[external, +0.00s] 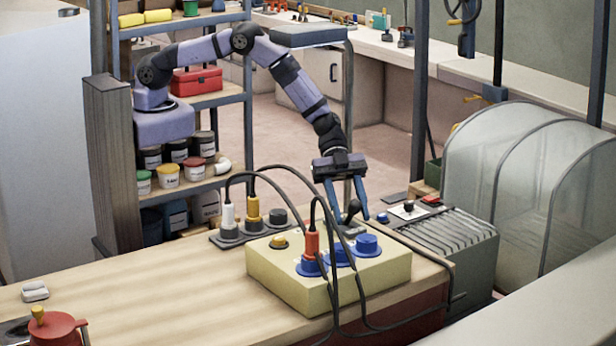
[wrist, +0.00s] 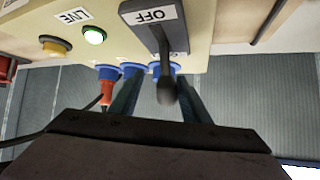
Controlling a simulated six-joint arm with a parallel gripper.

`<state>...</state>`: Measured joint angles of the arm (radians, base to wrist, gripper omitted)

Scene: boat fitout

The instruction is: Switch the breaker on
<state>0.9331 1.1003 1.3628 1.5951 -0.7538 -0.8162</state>
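The breaker is a black lever with a round knob (wrist: 166,92) on a cream-yellow power box (external: 270,280). An OFF label (wrist: 149,15) shows at the lever's base in the wrist view. The lever knob (external: 354,206) also shows in the external view, between my gripper's fingers. My gripper (external: 352,222) points down over the box's back part. Its two blue fingers are apart, one on each side of the lever in the picture. In the wrist view my gripper (wrist: 157,80) looks open, with the knob between the fingers. I cannot tell whether a finger touches it.
The box has blue sockets (external: 367,245), an orange plug (external: 312,243), a yellow button (wrist: 54,45), a LIVE label (wrist: 73,16) and a lit green lamp (wrist: 94,36). Black cables arch nearby. A socket strip (external: 228,239) stands behind. The bench's left part (external: 160,300) is mostly clear.

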